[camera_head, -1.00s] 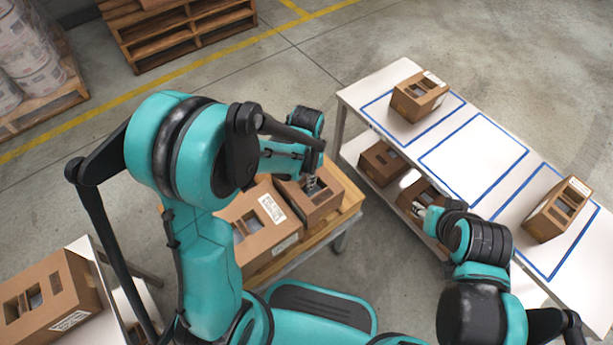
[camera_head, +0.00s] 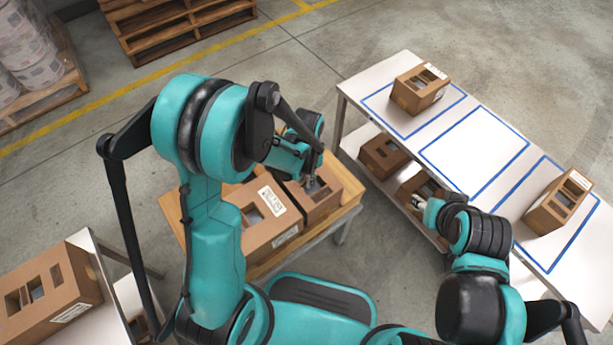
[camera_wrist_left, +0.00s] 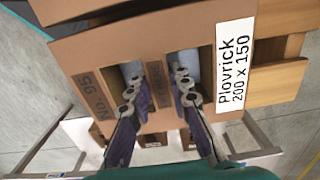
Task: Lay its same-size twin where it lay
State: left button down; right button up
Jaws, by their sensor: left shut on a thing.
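My left gripper (camera_head: 311,184) is shut on a small brown box (camera_head: 322,203) at the right end of a wooden-topped table (camera_head: 347,212). In the left wrist view my fingers (camera_wrist_left: 158,88) reach into two openings in the box top (camera_wrist_left: 205,50), astride the strip between them. Its label reads "Plovrick 200 x 150". A white table (camera_head: 530,172) bears blue outlines: the middle one is empty, the far-left one holds a box (camera_head: 408,101) and the right one another box (camera_head: 546,216). My right gripper (camera_head: 420,204) is by a lower-shelf box; its jaws are too small to read.
A larger labelled box (camera_head: 262,238) stands close beside the held one. The white table's lower shelf holds a box (camera_head: 382,158) and another (camera_head: 412,187). A big box (camera_head: 75,290) sits on a stand at lower left. Pallets (camera_head: 180,28) stand at the back.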

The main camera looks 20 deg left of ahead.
pick_arm(q)
jog(key=shift+f, duration=0.2)
jog(key=c, duration=1.3)
grip_release()
notch_tip(320, 180, up, 12)
